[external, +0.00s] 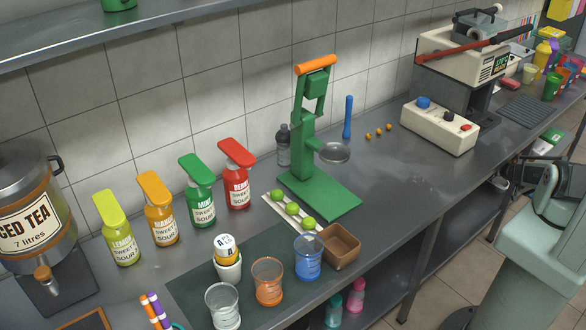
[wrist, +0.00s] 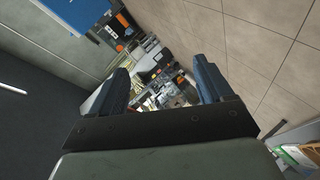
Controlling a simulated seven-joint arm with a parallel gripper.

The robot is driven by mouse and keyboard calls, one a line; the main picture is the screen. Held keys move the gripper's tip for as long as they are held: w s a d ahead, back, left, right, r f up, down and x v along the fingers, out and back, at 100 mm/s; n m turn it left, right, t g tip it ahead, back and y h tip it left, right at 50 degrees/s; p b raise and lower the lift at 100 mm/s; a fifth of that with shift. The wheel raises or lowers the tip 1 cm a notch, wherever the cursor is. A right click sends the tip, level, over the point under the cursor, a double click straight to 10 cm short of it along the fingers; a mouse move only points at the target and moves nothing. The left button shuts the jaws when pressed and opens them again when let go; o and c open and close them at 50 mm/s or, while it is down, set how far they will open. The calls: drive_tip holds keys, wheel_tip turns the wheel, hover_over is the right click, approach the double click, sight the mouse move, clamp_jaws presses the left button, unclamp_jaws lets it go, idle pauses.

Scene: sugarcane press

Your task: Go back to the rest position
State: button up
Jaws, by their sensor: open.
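My gripper (wrist: 160,92) shows in the wrist view with its two dark blue fingers spread wide apart. It is open and nothing is between the fingers. Past the fingers, the wrist view shows the tiled floor and a distant cluttered area, not the counter's objects up close. In the external view, part of my pale green arm stands at the right edge, off the front of the counter. My gripper is not clearly seen in that view.
An iced tea dispenser (external: 38,215) stands at left. The counter's middle right is mostly clear.

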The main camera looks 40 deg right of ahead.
drive_tip(key=w+a+f+n+t+h, duration=0.1)
drive_tip(key=w+a+n+t+h, duration=0.25)
drive_tip(key=a+n, duration=0.85)
drive_tip(key=w+a+f+n+t+h, duration=0.25)
drive_tip(key=a+n+h, duration=0.25)
drive_tip(key=n, duration=1.3)
drive_tip(key=a+f+m+y, duration=0.2)
drive_tip(key=a+m+y, duration=0.1)
drive_tip(key=a, duration=0.7)
drive_tip(key=s+a+f+m+y, duration=0.1)
drive_tip(key=a+m+y, duration=0.3)
drive_tip(key=a, duration=0.7)
drive_tip(key=s+a+f+m+y, duration=0.1)
drive_tip(key=a+f+m+y, duration=0.2)
drive_tip(key=a+y, duration=0.3)
drive_tip(key=a+f, duration=0.1)
drive_tip(key=a, duration=0.4)
drive_tip(key=shift+m, duration=0.4)
drive_tip(key=shift+f, duration=0.1)
